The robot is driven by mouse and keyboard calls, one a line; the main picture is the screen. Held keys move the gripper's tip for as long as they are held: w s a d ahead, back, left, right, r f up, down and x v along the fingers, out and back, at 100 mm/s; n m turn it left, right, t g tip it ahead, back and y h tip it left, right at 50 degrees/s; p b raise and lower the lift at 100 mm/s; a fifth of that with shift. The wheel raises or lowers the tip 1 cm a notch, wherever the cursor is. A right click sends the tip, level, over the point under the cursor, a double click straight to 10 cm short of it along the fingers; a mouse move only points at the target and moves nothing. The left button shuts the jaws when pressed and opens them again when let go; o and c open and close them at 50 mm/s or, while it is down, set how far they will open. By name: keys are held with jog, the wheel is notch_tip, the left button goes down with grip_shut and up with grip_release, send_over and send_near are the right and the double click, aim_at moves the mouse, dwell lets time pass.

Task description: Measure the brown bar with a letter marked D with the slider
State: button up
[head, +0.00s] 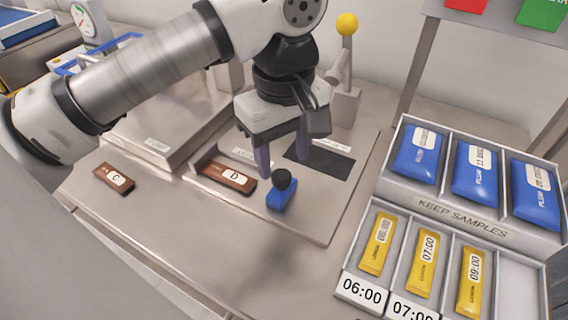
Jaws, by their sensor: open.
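The brown bar marked D (230,177) lies on the metal measuring plate (318,228), beside a low upright stop at its left end. The slider (281,195), a blue block with a black knob, stands on the plate just right of the bar, with a small gap that is hard to judge. My gripper (284,160) points down above the plate, behind the slider and right of the bar. Its purple fingers are apart and nothing shows between them. A dark rectangle (321,160) on the plate is partly hidden by my gripper.
A brown bar marked C (114,179) lies on the table at left, near a raised metal platform (163,135). A lever with a yellow ball (347,24) stands behind my gripper. A sample tray (457,212) with blue and yellow packets fills the right. The table front is clear.

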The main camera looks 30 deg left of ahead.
aim_at(283, 175)
notch_tip(283, 175, up, 10)
dwell(0.3)
dwell(0.5)
